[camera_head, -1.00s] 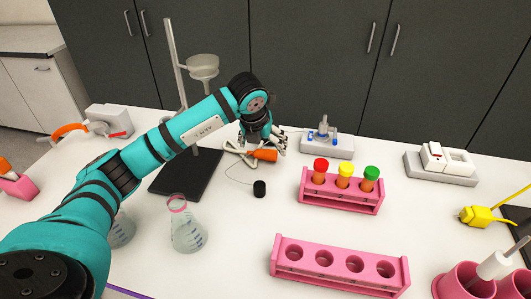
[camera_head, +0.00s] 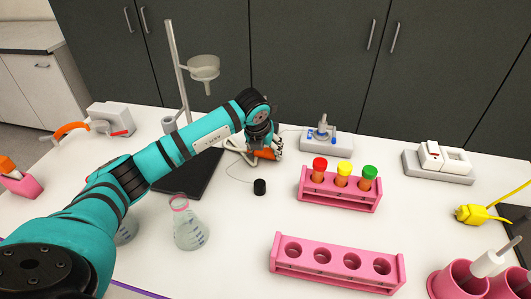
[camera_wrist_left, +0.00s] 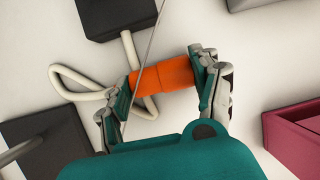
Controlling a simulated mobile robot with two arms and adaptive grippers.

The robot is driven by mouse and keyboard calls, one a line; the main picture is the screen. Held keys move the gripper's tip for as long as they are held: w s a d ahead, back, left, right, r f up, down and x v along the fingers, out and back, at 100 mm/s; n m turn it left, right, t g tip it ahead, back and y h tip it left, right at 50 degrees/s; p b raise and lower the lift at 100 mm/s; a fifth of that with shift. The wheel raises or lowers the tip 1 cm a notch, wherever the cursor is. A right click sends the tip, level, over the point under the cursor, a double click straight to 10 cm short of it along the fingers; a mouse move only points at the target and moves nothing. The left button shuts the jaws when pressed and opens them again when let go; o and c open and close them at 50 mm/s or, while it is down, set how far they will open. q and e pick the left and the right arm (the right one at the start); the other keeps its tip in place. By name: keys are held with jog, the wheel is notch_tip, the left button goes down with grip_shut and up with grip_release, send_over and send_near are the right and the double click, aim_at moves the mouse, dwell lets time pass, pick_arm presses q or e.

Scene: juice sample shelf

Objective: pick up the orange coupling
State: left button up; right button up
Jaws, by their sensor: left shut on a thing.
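The orange coupling (camera_wrist_left: 163,77) is a short orange cylinder on a cream-coloured cable or hose. In the left wrist view it lies between the two fingers of my left gripper (camera_wrist_left: 165,82), one finger at each of its ends. My left gripper (camera_head: 262,152) is shut on it, low over the white table. In the head view only part of the orange coupling (camera_head: 265,154) shows beside the fingers. I cannot tell whether it touches the table. My right gripper is not in view.
A pink rack (camera_head: 338,196) with capped tubes stands right of my left gripper. An empty pink rack (camera_head: 337,274) stands nearer. A stand with a funnel (camera_head: 204,68) rises behind my left arm. A small black weight (camera_head: 260,187) and a flask (camera_head: 187,226) stand in front.

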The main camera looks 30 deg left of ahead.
pick_arm(q)
jog(key=c, duration=0.5)
jog(key=shift+o, duration=0.2)
jog(key=shift+r, duration=0.1)
